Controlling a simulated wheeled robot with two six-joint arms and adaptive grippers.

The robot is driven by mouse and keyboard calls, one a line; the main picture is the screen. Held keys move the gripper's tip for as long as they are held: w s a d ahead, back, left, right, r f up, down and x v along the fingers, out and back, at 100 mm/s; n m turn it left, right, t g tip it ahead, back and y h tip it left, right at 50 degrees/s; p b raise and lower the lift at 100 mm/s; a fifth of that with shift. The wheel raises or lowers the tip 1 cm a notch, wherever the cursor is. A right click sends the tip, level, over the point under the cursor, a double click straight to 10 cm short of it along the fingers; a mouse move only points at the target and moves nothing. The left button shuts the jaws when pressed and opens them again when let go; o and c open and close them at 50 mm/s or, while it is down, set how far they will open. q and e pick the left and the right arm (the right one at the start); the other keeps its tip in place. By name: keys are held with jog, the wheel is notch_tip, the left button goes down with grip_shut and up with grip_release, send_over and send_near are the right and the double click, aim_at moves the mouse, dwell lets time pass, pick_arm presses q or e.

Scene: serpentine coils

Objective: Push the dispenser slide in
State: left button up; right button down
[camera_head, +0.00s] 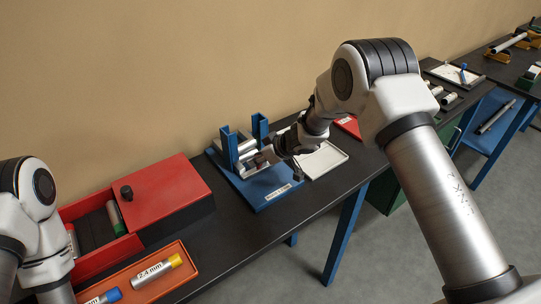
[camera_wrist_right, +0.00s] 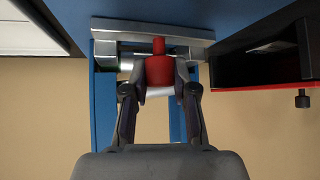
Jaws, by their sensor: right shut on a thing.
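The dispenser (camera_head: 236,148) has blue uprights on a blue base plate (camera_head: 268,196) with a label at its front edge. Its silver slide (camera_head: 255,168) lies low between the uprights. In the right wrist view, a silver bar (camera_wrist_right: 115,32) of the dispenser runs across the blue base, and a red knob (camera_wrist_right: 158,72) stands by it. My right gripper (camera_wrist_right: 159,75) is shut on the red knob, one finger on each side. In the head view my right gripper (camera_head: 268,155) is at the dispenser, partly hiding the slide. My left gripper is out of view.
A red box (camera_head: 170,190) with a black knob stands left of the dispenser. An orange tray (camera_head: 180,285) with labelled tubes is in front of it. A white tray (camera_head: 325,160) lies close on the right. The table's front edge is near the dispenser.

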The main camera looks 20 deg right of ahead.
jog(key=shift+w, duration=0.1)
jog(key=shift+a+r, duration=0.1)
jog(key=shift+r, duration=0.05)
jog(key=c, duration=1.1)
grip_release()
jog(key=shift+c, duration=0.2)
jog(key=shift+o, duration=1.2)
jog(key=shift+w, duration=0.1)
jog(key=v, duration=1.1)
jog(key=shift+s+d+r, duration=0.2)
jog(key=shift+s+d, duration=0.05)
jog(key=shift+s, duration=0.05)
